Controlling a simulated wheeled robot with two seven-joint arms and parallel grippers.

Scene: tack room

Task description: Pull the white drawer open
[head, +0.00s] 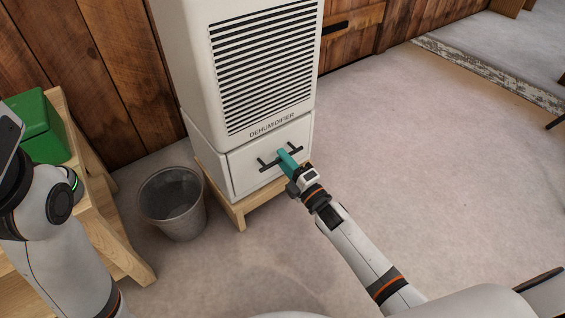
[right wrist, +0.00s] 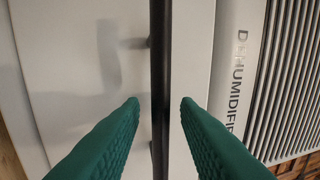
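The white drawer (head: 243,173) is in the lower part of a white dehumidifier (head: 262,65) and looks shut, its front flush with the cabinet. A dark bar handle (head: 267,164) crosses its front. In the right wrist view the handle (right wrist: 160,60) runs upright through the middle, with the pale drawer front (right wrist: 70,60) behind it. My right gripper (head: 286,158), with teal fingers, is at the handle. In the right wrist view the gripper (right wrist: 160,104) is open, one fingertip on each side of the bar, with gaps between. My left arm shows at the left; its gripper is not in view.
The dehumidifier stands on a low wooden stand (head: 240,213). A grey bin (head: 172,205) is on the floor to its left. A wooden bench (head: 112,232) with a green box (head: 42,130) stands at the left. Carpet (head: 430,150) to the right is clear.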

